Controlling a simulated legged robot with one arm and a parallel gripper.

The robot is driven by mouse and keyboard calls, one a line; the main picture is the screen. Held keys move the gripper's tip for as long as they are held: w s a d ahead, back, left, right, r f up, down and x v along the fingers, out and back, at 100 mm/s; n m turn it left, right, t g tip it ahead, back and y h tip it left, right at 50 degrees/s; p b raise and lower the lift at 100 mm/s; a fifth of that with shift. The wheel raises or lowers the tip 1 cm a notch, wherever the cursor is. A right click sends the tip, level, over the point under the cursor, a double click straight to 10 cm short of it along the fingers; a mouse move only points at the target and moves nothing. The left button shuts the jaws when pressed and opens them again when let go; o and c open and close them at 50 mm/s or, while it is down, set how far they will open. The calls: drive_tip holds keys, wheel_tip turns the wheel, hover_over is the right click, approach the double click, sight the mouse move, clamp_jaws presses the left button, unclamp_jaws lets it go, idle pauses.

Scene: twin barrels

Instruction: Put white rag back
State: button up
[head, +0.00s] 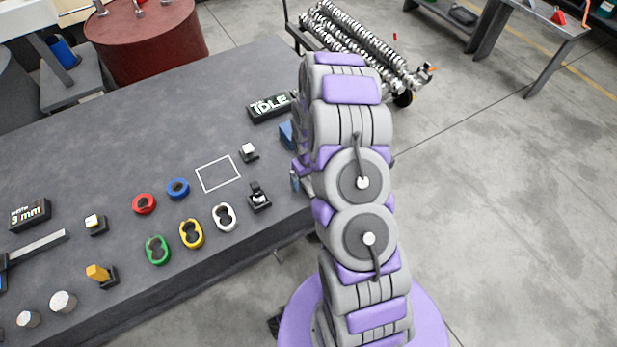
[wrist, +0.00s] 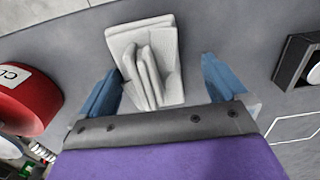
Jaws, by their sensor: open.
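The white rag (wrist: 150,58) is folded, with raised folds on its top, and lies on a grey surface in the wrist view. My gripper (wrist: 160,78) is open, with one blue finger on each side of the rag's near part. The fingers look apart from the rag, with a gap on the right. I cannot tell how high they are above the surface. In the head view the rag does not show, and my arm covers most of the gripper's area.
A red barrel (head: 150,45) stands behind. Open floor lies on the right.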

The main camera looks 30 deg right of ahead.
drive_tip(key=shift+d, duration=0.1)
drive_tip(key=shift+d+r, duration=0.3)
drive_tip(key=shift+r, duration=0.15)
drive_tip(key=s+a+r+p, duration=0.1)
drive_tip(key=s+a+r, duration=0.2)
drive_tip(key=r, duration=0.8)
drive_tip(key=s+a+r+p, duration=0.2)
drive_tip(key=a+r, duration=0.1)
drive_tip(key=r, duration=0.8)
drive_tip(key=s+a+r, duration=0.2)
drive_tip(key=s+r, duration=0.3)
drive_tip(key=s, duration=0.4)
drive_tip(key=s+a+r+g, duration=0.1)
drive_tip(key=s+a+r, duration=0.2)
drive_tip(key=s, duration=0.6)
drive_tip(key=s+a+r, duration=0.3)
drive_tip(key=s+r, duration=0.3)
drive_tip(key=s, duration=0.3)
drive_tip(key=shift+a+r+g, duration=0.25)
drive_tip(key=shift+r+g, duration=0.1)
drive_tip(key=shift+g, duration=0.05)
